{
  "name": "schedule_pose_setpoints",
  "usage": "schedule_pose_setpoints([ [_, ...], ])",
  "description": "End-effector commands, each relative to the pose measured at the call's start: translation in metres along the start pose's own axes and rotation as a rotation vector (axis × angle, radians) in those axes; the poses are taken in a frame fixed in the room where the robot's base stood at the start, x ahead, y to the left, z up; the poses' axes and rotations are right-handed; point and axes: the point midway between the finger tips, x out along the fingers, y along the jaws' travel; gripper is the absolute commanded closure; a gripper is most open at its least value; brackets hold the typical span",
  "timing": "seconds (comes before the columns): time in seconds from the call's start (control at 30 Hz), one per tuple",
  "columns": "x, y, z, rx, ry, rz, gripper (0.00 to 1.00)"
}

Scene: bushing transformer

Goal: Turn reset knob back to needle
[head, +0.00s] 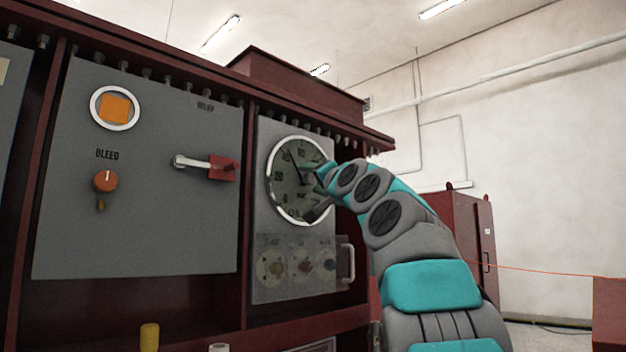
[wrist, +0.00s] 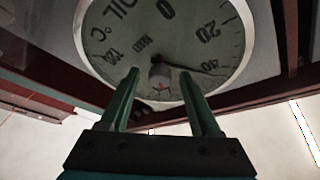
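A round white-rimmed oil temperature gauge (head: 285,188) is on the grey panel, with a dark needle on its face. In the wrist view the gauge dial (wrist: 130,18) appears turned over, reading OIL °C. A small dark knob (wrist: 157,69) sits at its centre. A dark needle (wrist: 188,66) points right toward 40, and a small red mark (wrist: 165,88) shows below the knob. My gripper (wrist: 159,74) is open, one green finger on each side of the knob; contact cannot be told. In the head view my gripper (head: 318,178) is at the dial's right side and partly hides it.
Below the gauge is a clear-covered panel (head: 297,268) with several small knobs and a handle (head: 347,262) at right. Dark red frame beams surround the panels.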

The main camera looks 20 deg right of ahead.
Motion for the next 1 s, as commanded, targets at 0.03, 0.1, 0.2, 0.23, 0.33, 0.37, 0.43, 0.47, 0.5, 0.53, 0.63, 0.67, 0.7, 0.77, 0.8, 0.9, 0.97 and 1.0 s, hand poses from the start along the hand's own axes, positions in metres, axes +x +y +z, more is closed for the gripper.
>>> schedule_pose_setpoints([
  [0.03, 0.0000, 0.0001, 0.0001, 0.000, 0.000, 0.000, 0.43],
  [0.1, 0.0000, 0.0000, 0.0002, 0.000, 0.000, 0.000, 0.51],
  [0.2, 0.0001, 0.0001, 0.0002, 0.000, 0.000, 0.000, 0.62],
  [0.23, 0.0001, 0.0001, 0.0002, 0.000, 0.000, 0.000, 0.65],
  [0.33, 0.0001, 0.0002, 0.0002, 0.000, 0.000, 0.000, 0.77],
  [0.37, 0.0001, 0.0002, 0.0002, 0.000, 0.000, 0.000, 0.80],
  [0.43, 0.0001, 0.0002, 0.0002, 0.000, 0.000, 0.000, 0.88],
  [0.47, 0.0001, 0.0002, 0.0002, 0.000, 0.000, 0.000, 0.91],
  [0.5, 0.0001, 0.0004, 0.0003, 0.000, -0.001, 0.001, 0.96],
  [0.53, 0.0001, 0.0004, 0.0003, 0.000, -0.001, 0.001, 0.99],
  [0.63, 0.0001, 0.0004, 0.0003, 0.000, -0.001, 0.001, 1.00],
  [0.67, 0.0001, 0.0004, 0.0003, 0.000, -0.001, 0.001, 1.00],
  [0.7, 0.0001, 0.0004, 0.0004, 0.000, -0.001, 0.001, 1.00],
  [0.77, 0.0002, 0.0006, 0.0004, 0.000, -0.001, 0.001, 1.00],
  [0.8, 0.0002, 0.0006, 0.0005, 0.000, -0.001, 0.001, 1.00],
  [0.9, 0.0003, 0.0009, 0.0010, -0.004, -0.002, -0.002, 1.00],
  [0.97, 0.0006, 0.0013, 0.0017, -0.010, -0.002, -0.005, 1.00],
  [1.0, 0.0009, 0.0017, 0.0023, -0.015, -0.003, -0.008, 1.00],
])
